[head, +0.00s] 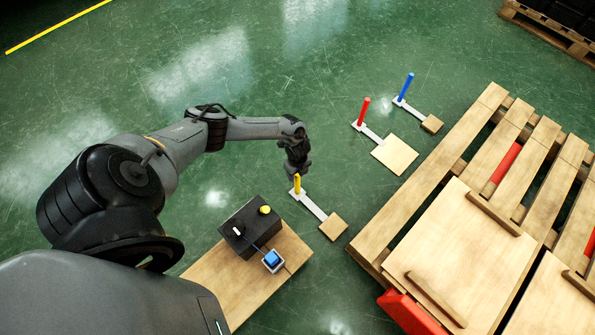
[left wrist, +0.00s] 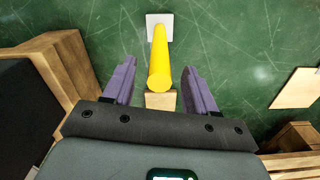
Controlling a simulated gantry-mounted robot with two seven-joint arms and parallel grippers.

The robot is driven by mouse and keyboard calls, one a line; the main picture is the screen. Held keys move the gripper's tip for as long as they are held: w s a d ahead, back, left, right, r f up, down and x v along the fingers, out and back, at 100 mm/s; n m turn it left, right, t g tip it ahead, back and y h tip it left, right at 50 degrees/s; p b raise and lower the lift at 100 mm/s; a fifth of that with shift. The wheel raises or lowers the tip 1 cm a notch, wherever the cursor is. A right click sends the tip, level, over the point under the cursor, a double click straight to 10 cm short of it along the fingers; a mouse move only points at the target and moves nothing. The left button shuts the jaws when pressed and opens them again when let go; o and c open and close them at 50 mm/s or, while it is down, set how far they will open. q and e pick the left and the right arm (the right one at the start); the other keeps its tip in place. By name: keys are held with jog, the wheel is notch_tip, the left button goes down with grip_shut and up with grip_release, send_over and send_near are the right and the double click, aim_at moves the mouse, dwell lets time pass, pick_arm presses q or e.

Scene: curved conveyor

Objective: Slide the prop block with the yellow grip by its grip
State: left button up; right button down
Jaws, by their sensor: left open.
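The prop block with the yellow grip lies on the green floor: a wooden block (head: 333,227) on a flat grey bar, with an upright yellow grip (head: 297,184) at the bar's far end. My left gripper (head: 296,174) is right above the yellow grip. In the left wrist view the yellow grip (left wrist: 160,58) stands between the open fingers (left wrist: 158,85), with gaps on both sides. Whether the fingertips reach down past its top cannot be told. The wooden block also shows in the left wrist view (left wrist: 161,101), partly hidden. My right gripper is not in view.
Similar prop blocks with a red grip (head: 364,111) and a blue grip (head: 405,87) lie farther right. A wooden pallet (head: 374,240) fills the right side. A dark box (head: 240,240) with a yellow knob stands on a wooden board near my arm. Open floor lies beyond the arm.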

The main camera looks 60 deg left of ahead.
pick_arm(q)
jog(key=shift+f+b, duration=0.55)
jog(key=shift+f, duration=0.6)
jog(key=shift+c, duration=0.3)
grip_shut()
